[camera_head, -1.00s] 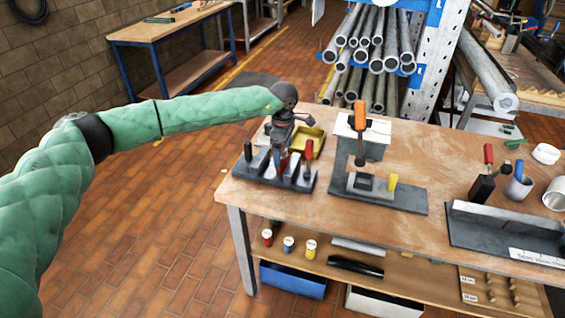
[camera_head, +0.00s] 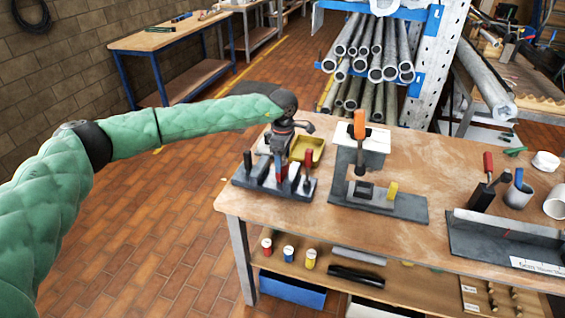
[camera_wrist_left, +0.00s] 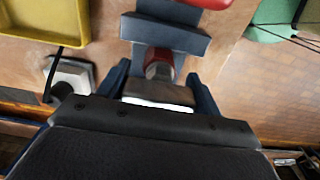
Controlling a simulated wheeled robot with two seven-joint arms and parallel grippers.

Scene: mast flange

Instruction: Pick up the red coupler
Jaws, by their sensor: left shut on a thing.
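The red coupler (camera_head: 284,170) stands in a dark grey holder (camera_head: 242,183) at the table's left end, mostly hidden by my left gripper in the head view. My left gripper (camera_head: 281,163) points down over the holder. In the left wrist view, the red coupler (camera_wrist_left: 159,58) shows a red upper part and a grey end, between the two dark fingers (camera_wrist_left: 160,90). The gripper is shut on it. I cannot tell whether the coupler is clear of the holder. My right gripper is not in view.
A yellow tray (camera_head: 314,143) is close behind. A grey fixture with an orange-handled clamp (camera_head: 359,128) stands to the right. The table's left edge is near; bare tabletop (camera_head: 300,218) lies in front.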

